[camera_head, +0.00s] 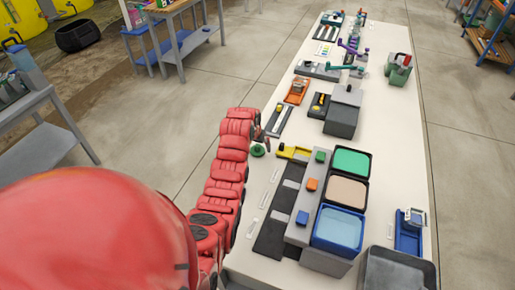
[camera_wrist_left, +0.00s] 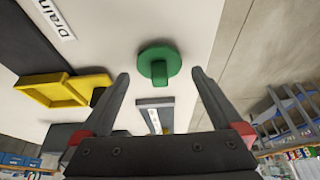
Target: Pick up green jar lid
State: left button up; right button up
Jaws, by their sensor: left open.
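The green jar lid (camera_head: 258,150) lies on the pale tabletop near its left edge, a round disc with a raised knob. In the left wrist view the lid (camera_wrist_left: 158,62) shows ahead of and between the fingertips, with a gap on both sides. My left gripper (camera_wrist_left: 160,75) is open and empty. In the head view the left gripper (camera_head: 263,138) is just beyond the lid, at the end of my red arm; its fingers are small there. My right gripper is not in view.
A yellow tray (camera_head: 293,152) sits right of the lid. Grey stands with green, orange and blue blocks, and green, beige and blue bins (camera_head: 338,230), fill the near table. A dark grey box (camera_head: 342,120) stands beyond. Bare tabletop surrounds the lid.

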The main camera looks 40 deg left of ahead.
aim_at(258, 145)
pick_arm(q)
jog(key=shift+w+f, duration=0.15)
jog(key=shift+f, duration=0.35)
jog(key=shift+c, duration=0.3)
jog(key=c, duration=1.2)
jog(key=shift+r, duration=0.15)
jog(key=shift+w+a+r, duration=0.1)
jog(key=shift+r, duration=0.25)
notch_tip(258, 145, up, 8)
jog(key=b, duration=0.2)
jog(key=shift+b, duration=0.35)
jog(key=shift+r, duration=2.85)
